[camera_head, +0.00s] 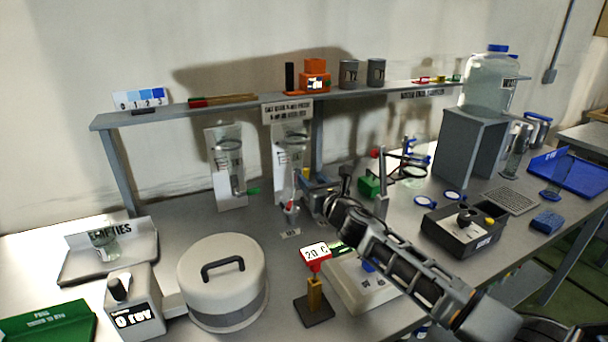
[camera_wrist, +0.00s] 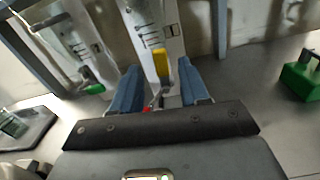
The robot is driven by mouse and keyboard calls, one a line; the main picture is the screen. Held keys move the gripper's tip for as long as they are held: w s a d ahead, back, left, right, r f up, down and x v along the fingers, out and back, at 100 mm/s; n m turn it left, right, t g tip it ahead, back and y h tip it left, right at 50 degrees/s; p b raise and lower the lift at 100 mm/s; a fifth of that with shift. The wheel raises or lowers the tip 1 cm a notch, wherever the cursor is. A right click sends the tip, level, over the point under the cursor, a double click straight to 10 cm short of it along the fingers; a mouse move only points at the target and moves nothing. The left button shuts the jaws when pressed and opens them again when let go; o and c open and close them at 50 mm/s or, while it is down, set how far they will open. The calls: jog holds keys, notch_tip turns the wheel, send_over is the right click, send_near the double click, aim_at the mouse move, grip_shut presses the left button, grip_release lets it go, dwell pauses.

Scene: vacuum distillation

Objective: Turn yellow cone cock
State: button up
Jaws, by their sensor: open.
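The yellow cock handle (camera_head: 306,173) shows as a small upright patch beside the right glass cylinder on the bench. In the wrist view the yellow handle (camera_wrist: 161,62) stands upright in front of the cylinder's white backing panel. My gripper (camera_wrist: 159,68) is open, with one blue finger on each side of the yellow handle in that view. A gap shows between the handle and each finger; I cannot tell how deep it sits between them. In the head view my gripper (camera_head: 316,186) is small and partly hidden by my arm.
A green cock (camera_head: 249,191) sits on the left cylinder (camera_head: 229,165). A red part (camera_head: 291,207) is low on the right cylinder (camera_head: 291,155). A shelf (camera_head: 215,110) runs above. A green block (camera_head: 369,187) stands to the right. A lidded pot (camera_head: 222,275) and a "20 C" sign (camera_head: 315,252) stand in front.

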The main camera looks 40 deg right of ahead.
aim_at(307, 174)
jog(key=shift+x, duration=2.35)
grip_shut()
